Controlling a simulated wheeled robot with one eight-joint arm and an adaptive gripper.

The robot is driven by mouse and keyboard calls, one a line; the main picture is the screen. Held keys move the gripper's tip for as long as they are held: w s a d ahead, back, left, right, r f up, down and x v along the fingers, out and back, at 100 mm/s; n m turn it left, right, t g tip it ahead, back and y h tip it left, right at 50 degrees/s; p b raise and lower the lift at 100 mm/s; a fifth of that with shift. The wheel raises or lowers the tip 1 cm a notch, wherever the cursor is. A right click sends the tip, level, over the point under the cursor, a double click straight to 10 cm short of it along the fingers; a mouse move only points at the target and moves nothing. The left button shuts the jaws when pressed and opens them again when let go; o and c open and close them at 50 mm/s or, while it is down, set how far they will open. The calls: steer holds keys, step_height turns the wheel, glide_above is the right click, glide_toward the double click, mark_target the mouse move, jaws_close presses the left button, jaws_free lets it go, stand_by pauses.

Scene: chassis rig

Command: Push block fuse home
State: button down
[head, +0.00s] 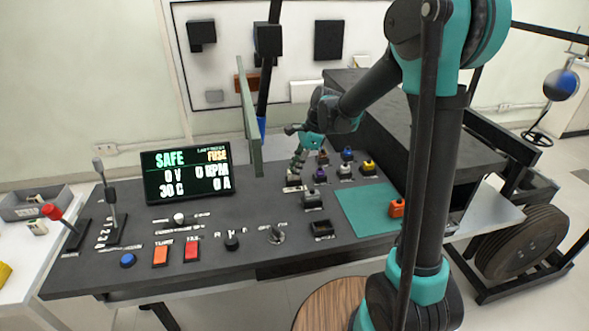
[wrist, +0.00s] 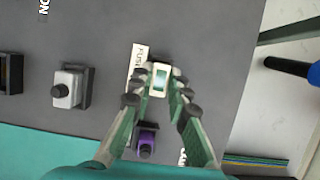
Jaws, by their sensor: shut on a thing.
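The block fuse (wrist: 160,79) is a small pale block with a greenish window, seen from above in the wrist view. My gripper (wrist: 159,84) is shut on it, one finger on each side. The fuse sits at a dark holder (wrist: 161,64) beside a white label reading FUSE (wrist: 138,66). I cannot tell how deep it sits. In the head view my gripper (head: 297,171) points down at the console behind the fuse label (head: 293,189); the fuse itself is mostly hidden there. The screen (head: 186,172) reads SAFE and FUSE, with 0 V and 0 A.
A purple connector (wrist: 147,142) stands close to my fingers. A grey block (wrist: 68,88) stands to the left in the wrist view. Blue (head: 347,154) and yellow (head: 368,167) connectors are to the right. An orange block (head: 397,208) lies on the green mat (head: 362,211).

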steer(key=shift+f, duration=0.1)
steer(key=c, duration=1.5)
jaws_free()
steer(key=shift+o, duration=0.2)
steer(key=v, duration=1.2)
